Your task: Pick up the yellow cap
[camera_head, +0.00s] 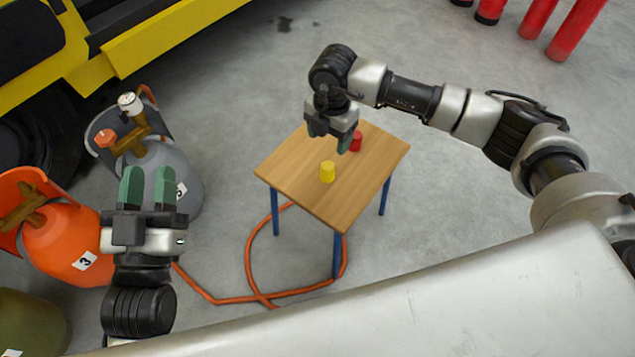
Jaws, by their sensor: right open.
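A red cap (356,141) stands on the same table, further back and to the right. My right gripper (331,138) points down over the back part of the table, above and behind the yellow cap. It is open and appears empty, apart from both caps. My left gripper (147,188) is off to the left, away from the table. Its green fingers point up the picture with a gap between them, and nothing is in it.
Grey (175,180) and orange (70,245) gas cylinders stand at the left, close to my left gripper. An orange hose (225,300) lies on the floor around a table leg. A yellow vehicle (165,35) is at upper left; red cylinders (577,30) are at upper right.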

